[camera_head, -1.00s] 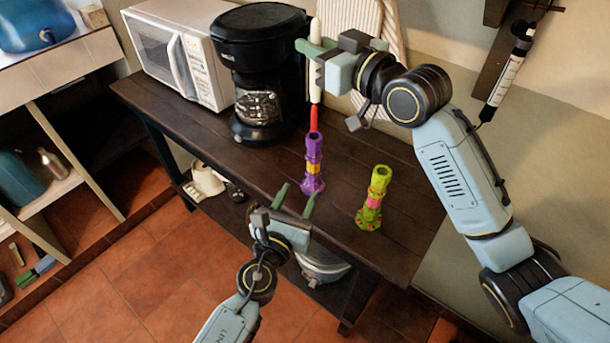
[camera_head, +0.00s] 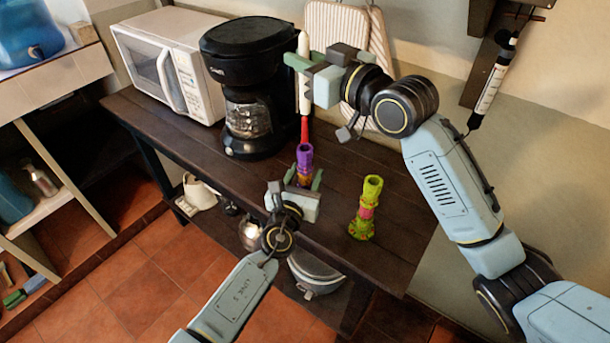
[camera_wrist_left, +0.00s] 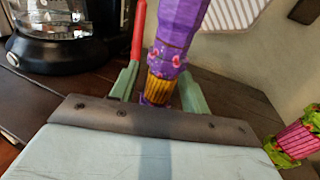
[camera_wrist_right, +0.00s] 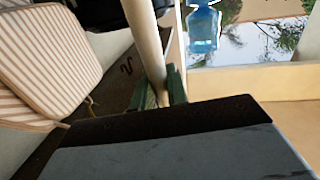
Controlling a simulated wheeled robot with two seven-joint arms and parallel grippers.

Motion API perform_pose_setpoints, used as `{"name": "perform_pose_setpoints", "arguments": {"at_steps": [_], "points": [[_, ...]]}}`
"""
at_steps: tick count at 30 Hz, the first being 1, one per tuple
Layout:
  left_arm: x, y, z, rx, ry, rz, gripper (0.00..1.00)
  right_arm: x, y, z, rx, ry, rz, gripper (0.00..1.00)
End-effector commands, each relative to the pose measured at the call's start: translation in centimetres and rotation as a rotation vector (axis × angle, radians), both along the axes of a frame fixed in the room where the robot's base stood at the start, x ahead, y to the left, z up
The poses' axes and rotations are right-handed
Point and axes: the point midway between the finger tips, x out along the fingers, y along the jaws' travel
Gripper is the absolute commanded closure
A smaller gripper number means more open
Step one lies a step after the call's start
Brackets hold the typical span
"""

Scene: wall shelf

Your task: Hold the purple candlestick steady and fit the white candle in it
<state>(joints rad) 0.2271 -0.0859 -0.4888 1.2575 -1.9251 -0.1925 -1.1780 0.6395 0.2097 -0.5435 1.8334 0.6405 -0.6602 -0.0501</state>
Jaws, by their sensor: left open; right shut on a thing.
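The purple candlestick (camera_head: 304,158) stands upright on the dark table, with a yellow band visible in the left wrist view (camera_wrist_left: 165,92). My left gripper (camera_head: 303,181) is open, its fingers on both sides of the candlestick's lower part. The white candle (camera_head: 304,88) is upright above the candlestick, and my right gripper (camera_head: 304,65) is shut on it. The candle also shows in the right wrist view (camera_wrist_right: 148,42). A red stick (camera_head: 304,129) shows between candle and candlestick; in the left wrist view (camera_wrist_left: 138,30) it appears beside and behind the candlestick. The candle's lower end is unclear.
A yellow-green candlestick (camera_head: 366,208) stands to the right of the purple one. A black coffee maker (camera_head: 252,85) and a white microwave (camera_head: 172,60) stand at the back left. Striped boards (camera_head: 335,30) lean on the wall.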

Motion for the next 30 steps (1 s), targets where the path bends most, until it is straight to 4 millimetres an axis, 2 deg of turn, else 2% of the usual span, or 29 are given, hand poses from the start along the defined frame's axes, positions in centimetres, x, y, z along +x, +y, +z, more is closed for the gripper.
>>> {"name": "perform_pose_setpoints", "arguments": {"at_steps": [2, 12, 13, 20, 30], "points": [[0.0, 0.0, 0.0, 0.000, 0.000, 0.000, 0.54, 0.0, 0.0, 0.0, 0.001, -0.001, 0.000, 1.00], [0.0, 0.0, 0.0, 0.000, 0.000, 0.000, 0.98, 0.0, 0.0, 0.0, 0.001, -0.001, 0.000, 1.00], [0.0, 0.0, 0.0, 0.000, 0.000, 0.000, 1.00, 0.0, 0.0, 0.0, 0.001, -0.001, 0.000, 1.00], [0.0, 0.0, 0.0, 0.000, 0.001, 0.000, 1.00, 0.0, 0.0, -0.3, 0.001, 0.001, -0.002, 1.00], [0.0, 0.0, 0.0, 0.000, 0.001, 0.000, 1.00, 0.0, -0.1, -3.3, 0.007, 0.010, -0.017, 1.00]]}}
